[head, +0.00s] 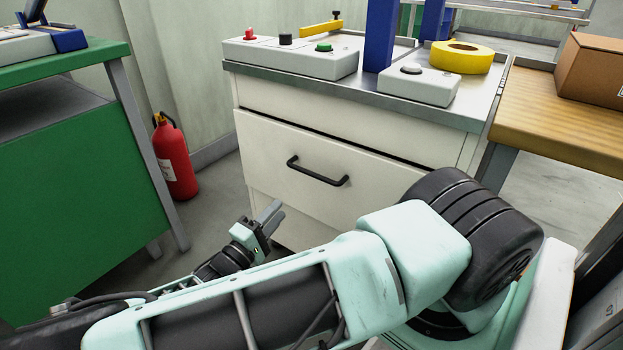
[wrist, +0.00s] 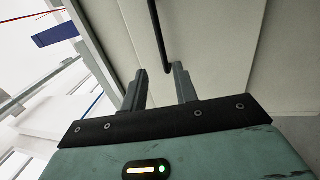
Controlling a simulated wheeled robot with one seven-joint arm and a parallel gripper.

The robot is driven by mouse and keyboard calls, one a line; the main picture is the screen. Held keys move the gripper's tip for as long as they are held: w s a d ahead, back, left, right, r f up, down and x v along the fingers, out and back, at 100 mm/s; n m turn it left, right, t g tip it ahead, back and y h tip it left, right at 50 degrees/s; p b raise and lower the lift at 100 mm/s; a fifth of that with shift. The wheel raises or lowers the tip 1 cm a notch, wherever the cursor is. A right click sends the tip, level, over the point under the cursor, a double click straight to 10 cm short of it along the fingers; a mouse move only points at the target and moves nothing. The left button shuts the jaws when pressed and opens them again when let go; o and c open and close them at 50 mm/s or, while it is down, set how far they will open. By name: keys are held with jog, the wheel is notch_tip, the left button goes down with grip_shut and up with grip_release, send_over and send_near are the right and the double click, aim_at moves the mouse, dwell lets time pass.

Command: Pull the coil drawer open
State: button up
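The coil drawer (head: 262,150) has a wide cream front in the cabinet under the metal worktop. A narrow dark gap runs along its top edge, and it looks shut. My gripper (head: 270,213) is in front of the cabinet, below and left of the handle in the head view. In the wrist view (wrist: 159,70) its two grey fingers stand apart with nothing between them. The handle appears apart from the fingers.
Control boxes with buttons (head: 290,57) (head: 418,84) and a yellow roll (head: 461,57) sit on the worktop. A red fire extinguisher (head: 173,160) stands at left beside a green bench (head: 80,180). A wooden table (head: 550,118) with a cardboard box (head: 595,68) is at right.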

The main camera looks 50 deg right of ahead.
aim_at(311, 174)
jog(key=b+x, duration=0.2)
jog(key=x, duration=1.3)
jog(key=shift+d, duration=0.1)
grip_shut()
